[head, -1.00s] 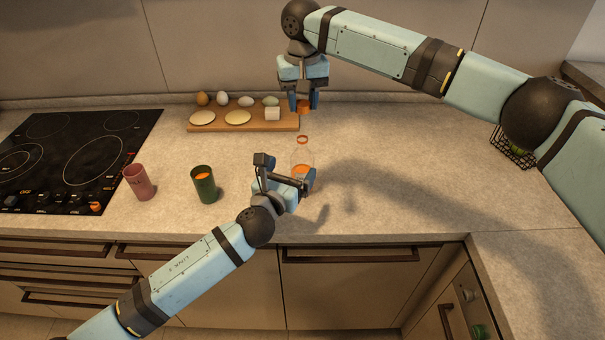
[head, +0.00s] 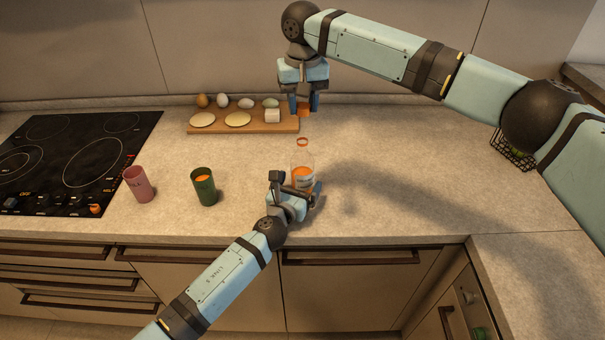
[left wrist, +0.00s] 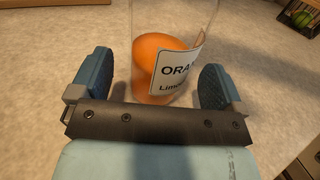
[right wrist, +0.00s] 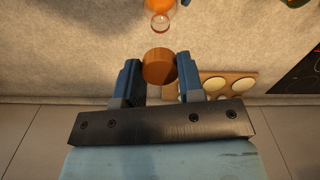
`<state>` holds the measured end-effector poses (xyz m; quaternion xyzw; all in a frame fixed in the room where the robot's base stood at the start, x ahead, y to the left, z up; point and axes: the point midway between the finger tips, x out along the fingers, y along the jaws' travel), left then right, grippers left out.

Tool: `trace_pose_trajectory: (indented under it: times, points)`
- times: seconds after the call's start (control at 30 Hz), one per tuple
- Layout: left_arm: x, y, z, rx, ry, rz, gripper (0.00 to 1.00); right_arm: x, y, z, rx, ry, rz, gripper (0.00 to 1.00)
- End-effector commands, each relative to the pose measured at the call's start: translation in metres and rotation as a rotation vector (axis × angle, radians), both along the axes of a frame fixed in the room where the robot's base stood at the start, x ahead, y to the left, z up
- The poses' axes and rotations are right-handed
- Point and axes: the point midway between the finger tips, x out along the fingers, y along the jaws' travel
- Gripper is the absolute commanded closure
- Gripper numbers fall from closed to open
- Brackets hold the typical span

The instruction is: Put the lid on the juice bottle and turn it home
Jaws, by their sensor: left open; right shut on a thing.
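The clear juice bottle (head: 303,172) with orange contents and a white label stands upright on the counter, its mouth uncovered. Its mouth also shows at the top of the right wrist view (right wrist: 160,22). My left gripper (head: 305,194) is open at the bottle's near side. In the left wrist view the bottle (left wrist: 150,58) stands between the spread fingers (left wrist: 158,88), with gaps on both sides. My right gripper (right wrist: 158,70) is shut on the orange lid (right wrist: 159,62) and holds it behind the bottle, apart from it. The lid also shows in the head view (head: 303,108).
A green cup (head: 205,188) with orange contents and a pink cup (head: 138,184) stand left of the bottle. A wooden board (head: 215,127) with eggs and round pale pieces lies behind. A black hob (head: 75,155) is at left, a wire basket (head: 515,150) at right.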

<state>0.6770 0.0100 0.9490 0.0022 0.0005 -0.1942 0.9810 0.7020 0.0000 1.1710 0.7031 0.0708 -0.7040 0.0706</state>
Motion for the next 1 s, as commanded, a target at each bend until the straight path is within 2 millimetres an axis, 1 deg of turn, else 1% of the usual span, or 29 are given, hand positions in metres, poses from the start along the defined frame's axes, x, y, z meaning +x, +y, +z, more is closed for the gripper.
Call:
trace_pose_trajectory:
  times: [0.03,0.1,0.2,0.33,0.57,0.6,0.67,0.7,0.77,0.8,0.9,1.0]
  points:
    - [0.007,-0.004,0.001,-0.001,-0.001,0.001,0.05,0.0,0.0,0.0,0.0,0.0,0.0,0.86]
    - [0.014,-0.006,0.001,-0.001,-0.001,0.002,0.05,0.0,0.0,0.0,0.0,0.0,0.0,0.86]
    - [0.02,-0.009,0.001,0.0,-0.001,0.0,0.05,0.0,0.0,0.0,0.0,0.0,0.0,0.86]
    - [0.024,-0.01,0.0,0.001,0.0,0.0,0.05,0.0,0.0,0.0,0.0,0.0,0.0,0.86]
    - [0.024,-0.01,0.001,0.001,-0.001,0.0,0.05,0.0,0.0,0.0,0.0,0.0,0.0,0.86]
    - [0.024,-0.01,0.001,0.001,-0.001,0.0,0.1,0.0,0.0,0.0,0.0,0.0,0.0,0.86]
    - [0.024,-0.01,0.001,0.001,-0.001,0.0,0.24,0.0,0.0,0.0,0.0,0.0,0.0,0.86]
    - [0.024,-0.01,0.001,0.001,-0.001,0.0,0.33,0.0,0.0,0.0,0.0,0.0,0.0,0.86]
    - [0.024,-0.01,0.001,0.001,-0.001,0.0,0.47,0.0,0.0,0.0,0.0,0.0,0.0,0.86]
    - [0.024,-0.01,0.001,0.001,-0.001,0.0,0.56,0.0,0.0,0.0,0.0,0.0,0.0,0.86]
    - [0.024,-0.01,0.001,0.001,-0.001,0.0,0.78,0.0,0.0,0.0,0.0,0.0,0.0,0.86]
    - [0.024,-0.01,0.001,0.001,-0.001,0.0,0.78,0.0,0.0,-0.002,0.0,0.001,0.0,0.86]
